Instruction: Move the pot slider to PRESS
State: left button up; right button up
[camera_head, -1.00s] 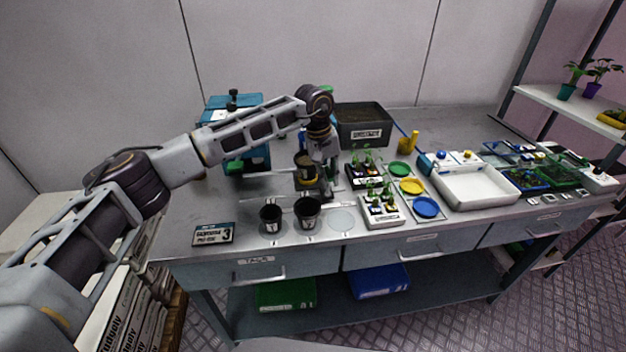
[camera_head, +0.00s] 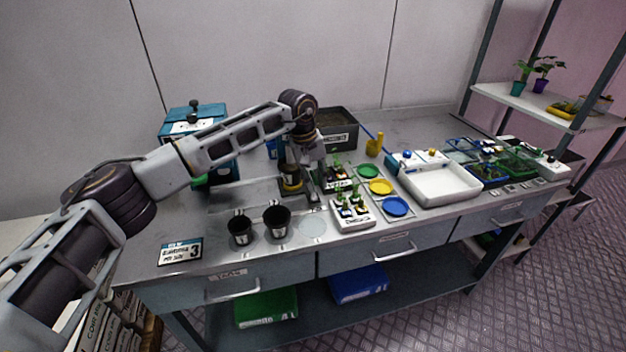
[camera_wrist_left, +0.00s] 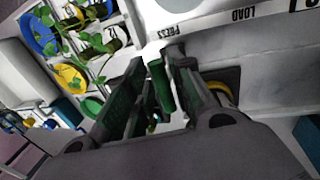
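The pot slider is a dark carriage (camera_head: 297,198) on a pale rail, carrying a black pot with a yellow band (camera_head: 291,177). In the left wrist view, part of the dark carriage (camera_wrist_left: 232,74) and the yellow band (camera_wrist_left: 222,88) show beside the right finger. The PRESS label (camera_wrist_left: 180,29) lies just beyond my fingertips, with the LOAD label (camera_wrist_left: 238,15) to its right. My left gripper (camera_head: 316,171) is right of the pot. It also shows in the left wrist view (camera_wrist_left: 160,62), fingers apart around a narrow green piece; whether they clamp it is unclear.
A plant tray (camera_head: 364,222) stands close to the right of the slider. Two empty black pots (camera_head: 240,230) stand in front. A blue machine (camera_head: 185,118) is behind left, and a grey soil bin (camera_head: 345,140) is behind the gripper.

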pick_arm(q)
jog(key=shift+o, duration=1.2)
jog(key=shift+d, duration=0.25)
jog(key=shift+w+d, duration=0.1)
jog(key=shift+a, duration=0.2)
jog(key=v, duration=1.2)
pick_arm(e)
jog(key=shift+w, duration=0.45)
pick_arm(q)
jog(key=shift+f, duration=0.1)
pick_arm(e)
jog(key=shift+s, duration=0.1)
